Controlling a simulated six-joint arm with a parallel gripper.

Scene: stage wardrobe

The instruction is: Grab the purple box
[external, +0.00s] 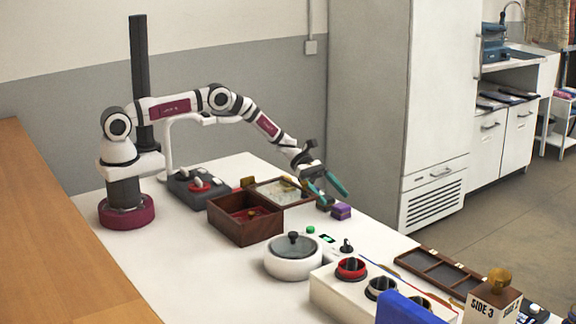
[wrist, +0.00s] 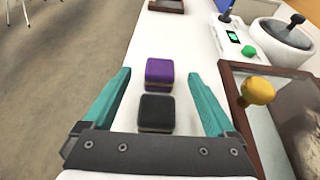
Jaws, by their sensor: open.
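The purple box (wrist: 159,72) is a small cube on the white table, near its edge; it also shows in the external view (external: 341,211). A black box (wrist: 156,112) of similar size sits next to it, nearer my gripper in the wrist view; it shows dark beside the purple one in the external view (external: 324,203). My gripper (wrist: 155,75) is open with teal fingers. In the wrist view the fingers flank the two boxes with space on both sides, and nothing is held. In the external view my gripper (external: 334,187) hangs above the boxes.
A white pot (external: 293,262) and a wooden tray (external: 440,272) stand farther along. The floor lies beyond the table edge.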

